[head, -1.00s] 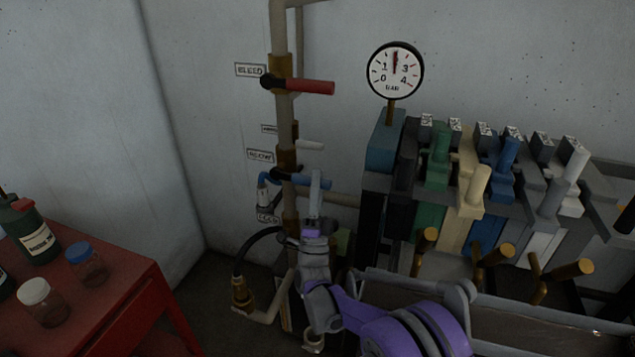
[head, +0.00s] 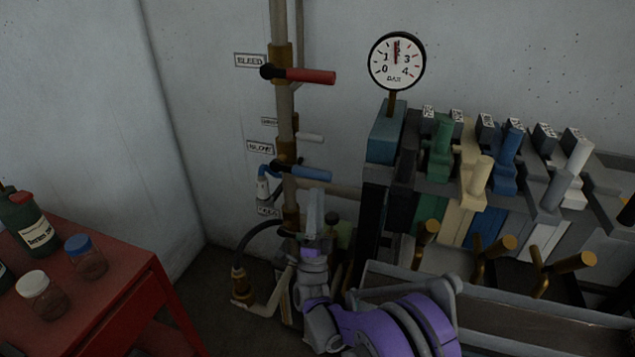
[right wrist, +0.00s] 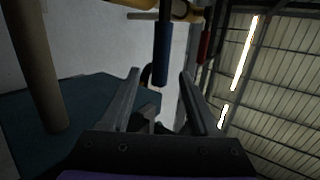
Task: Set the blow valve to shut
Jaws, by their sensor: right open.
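The blow valve's blue handle (head: 311,172) points right from the vertical pipe, beside the BLOW label (head: 260,147). My right gripper (head: 316,194) is just below the handle in the head view, open and empty, pointing up. In the right wrist view the blue handle (right wrist: 163,55) shows ahead, between the lines of the two open fingers (right wrist: 160,74). It appears apart from them. My left gripper is not in view.
A gauge (head: 397,62) and a bank of coloured levers (head: 508,158) stand right. A red table (head: 120,283) with bottles is left.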

